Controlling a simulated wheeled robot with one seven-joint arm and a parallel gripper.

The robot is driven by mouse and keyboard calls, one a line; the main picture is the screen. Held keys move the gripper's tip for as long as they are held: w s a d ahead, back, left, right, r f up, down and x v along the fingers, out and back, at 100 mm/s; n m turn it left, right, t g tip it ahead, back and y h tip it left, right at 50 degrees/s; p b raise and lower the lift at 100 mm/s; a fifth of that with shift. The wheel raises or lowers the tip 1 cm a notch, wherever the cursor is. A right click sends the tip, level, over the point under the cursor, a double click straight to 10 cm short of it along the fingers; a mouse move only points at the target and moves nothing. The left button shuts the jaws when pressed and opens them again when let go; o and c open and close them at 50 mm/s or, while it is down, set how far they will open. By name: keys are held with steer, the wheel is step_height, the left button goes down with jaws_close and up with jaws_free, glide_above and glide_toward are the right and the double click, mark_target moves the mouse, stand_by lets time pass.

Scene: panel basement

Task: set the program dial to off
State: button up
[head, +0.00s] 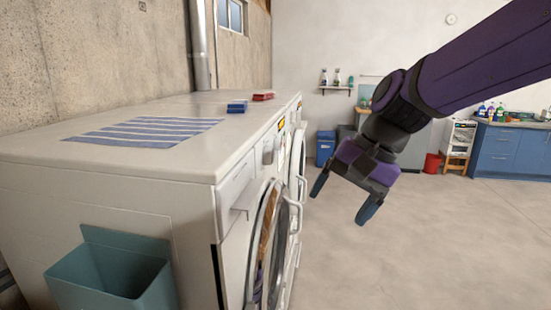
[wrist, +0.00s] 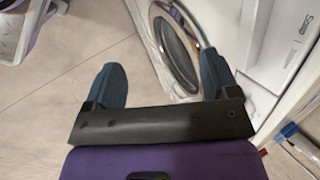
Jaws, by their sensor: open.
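The white front-loading washing machine (head: 232,205) stands at the left with its front seen at a steep angle. Its round door (head: 268,240) faces right. I cannot make out the program dial or its setting; small parts stick out along the upper front panel (head: 268,152). My gripper (head: 343,197) is open and empty, in the air to the right of the machine fronts and pointing down. In the wrist view, a round door (wrist: 172,45) shows beyond the open fingers, and a soap drawer (wrist: 285,40) is at the upper right.
A second machine stands behind the first. A striped cloth (head: 145,131), a blue box (head: 237,106) and a red box (head: 263,96) lie on top. A teal bin (head: 115,275) is at the near side. The floor (head: 420,245) to the right is clear.

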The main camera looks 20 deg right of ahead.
steer(key=w+a+f+m+y, duration=0.1)
steer(key=w+m+y, duration=0.35)
steer(key=w, duration=0.25)
steer(key=m+t+y, duration=0.6)
steer(key=m+t, duration=0.3)
steer(key=m, duration=0.7)
glide_toward(273, 157)
steer(key=shift+n+h, duration=0.25)
steer(key=x, duration=0.9)
steer(key=shift+s+a+r, duration=0.2)
steer(key=shift+r, duration=0.1)
steer(key=c, duration=0.9)
